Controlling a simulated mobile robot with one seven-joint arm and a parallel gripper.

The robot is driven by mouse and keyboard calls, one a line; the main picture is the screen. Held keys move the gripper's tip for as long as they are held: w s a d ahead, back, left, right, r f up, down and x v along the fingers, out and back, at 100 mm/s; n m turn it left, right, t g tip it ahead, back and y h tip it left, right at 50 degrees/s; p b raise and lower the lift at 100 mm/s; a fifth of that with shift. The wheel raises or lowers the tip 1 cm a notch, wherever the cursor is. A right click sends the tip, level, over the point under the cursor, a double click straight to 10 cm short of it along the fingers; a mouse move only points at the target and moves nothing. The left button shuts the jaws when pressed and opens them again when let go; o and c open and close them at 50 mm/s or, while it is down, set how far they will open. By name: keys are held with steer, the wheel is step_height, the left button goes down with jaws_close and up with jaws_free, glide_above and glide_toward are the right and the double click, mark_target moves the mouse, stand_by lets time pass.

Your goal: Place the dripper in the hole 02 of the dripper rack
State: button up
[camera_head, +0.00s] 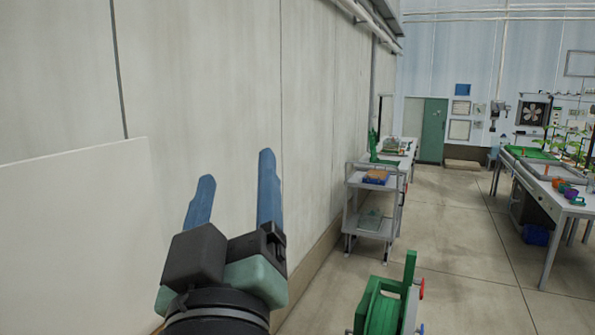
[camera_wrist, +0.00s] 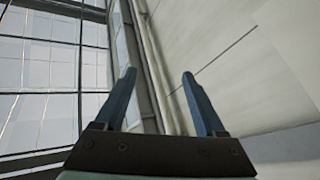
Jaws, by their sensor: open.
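My gripper (camera_head: 234,170) is raised in front of the pale wall in the head view, its two blue fingers spread apart with nothing between them. It also shows open and empty in the wrist view (camera_wrist: 158,75), pointing up toward the windows and wall. I cannot make out the dripper, the dripper rack or hole 02 in either view.
A grey trolley (camera_head: 373,216) stands along the wall, holding a blue and tan item. A green reel-like object (camera_head: 385,305) is at the bottom. A workbench (camera_head: 552,190) with pots and plants stands at right. The floor (camera_head: 455,255) between is clear.

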steer(key=s+d+r+m+t+h, duration=0.1)
steer(key=s+d+r+m+t, duration=0.1)
steer(key=s+d+r+m, duration=0.1)
steer(key=s+d+r+m+t+h, duration=0.1)
steer(key=s+d+r+m+t, duration=0.2)
steer(key=r, duration=0.5)
steer(key=shift+s+d+m+h, duration=0.35)
steer(key=shift+s+d, duration=0.3)
steer(key=shift+s, duration=0.35)
